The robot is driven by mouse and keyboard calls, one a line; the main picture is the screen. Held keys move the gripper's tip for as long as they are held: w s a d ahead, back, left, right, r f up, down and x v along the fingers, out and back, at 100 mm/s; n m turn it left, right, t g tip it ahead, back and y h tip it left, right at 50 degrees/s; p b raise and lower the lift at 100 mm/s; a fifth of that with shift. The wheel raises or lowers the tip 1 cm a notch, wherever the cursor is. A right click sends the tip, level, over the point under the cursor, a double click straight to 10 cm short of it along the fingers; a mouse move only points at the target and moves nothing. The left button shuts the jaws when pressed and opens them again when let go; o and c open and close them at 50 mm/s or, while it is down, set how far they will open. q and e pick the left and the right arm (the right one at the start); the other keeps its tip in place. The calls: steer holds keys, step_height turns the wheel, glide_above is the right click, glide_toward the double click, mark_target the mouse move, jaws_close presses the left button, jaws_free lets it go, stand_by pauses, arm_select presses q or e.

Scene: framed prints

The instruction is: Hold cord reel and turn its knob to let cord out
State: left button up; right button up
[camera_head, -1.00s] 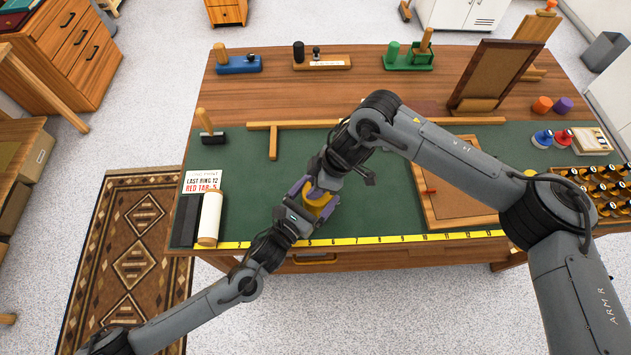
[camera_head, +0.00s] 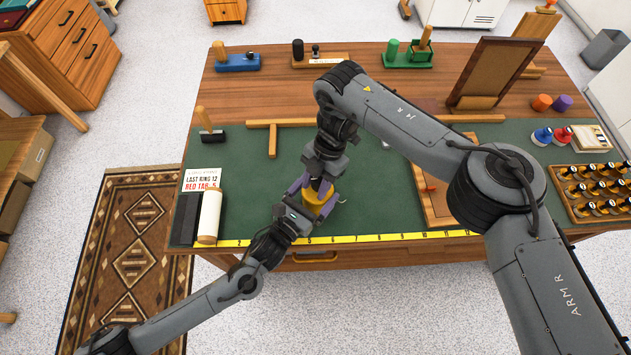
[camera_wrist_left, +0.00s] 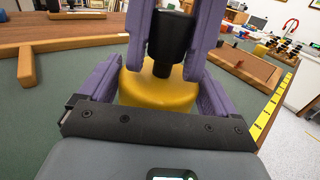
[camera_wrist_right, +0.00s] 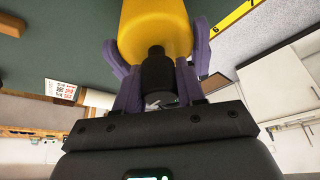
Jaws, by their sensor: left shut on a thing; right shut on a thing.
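The yellow cord reel (camera_head: 317,201) is near the front edge of the green mat, left of its middle. Its yellow body (camera_wrist_left: 157,92) and black knob (camera_wrist_left: 171,38) show in the left wrist view. My left gripper (camera_wrist_left: 158,80) is shut on the body, one purple finger on each side. My right gripper (camera_head: 321,187) comes in from above, shut on the knob, and in the right wrist view its fingers flank the black knob (camera_wrist_right: 157,72). The two grippers hide much of the reel. I cannot make out any cord.
A yellow numbered tape (camera_head: 395,237) runs along the front edge. A white roll (camera_head: 209,216) and a printed card (camera_head: 202,180) lie at the left. A wooden T-shaped piece (camera_head: 272,137) lies behind the reel. A tray of black-handled stamps (camera_head: 594,190) stands at the right.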

mark_target(318, 181)
steer(key=n+h, duration=0.1)
steer(key=n, duration=0.3)
steer(key=shift+d+n+g+h, duration=0.1)
steer(key=shift+n+g+h, duration=0.2)
steer(key=shift+h, duration=0.1)
steer(key=shift+s+d+n+h, duration=0.1)
steer(key=shift+n+h, duration=0.7)
steer(key=shift+n, duration=1.5)
steer(key=o, duration=1)
steer(key=shift+c, duration=0.2)
step_height(318, 181, up, 10)
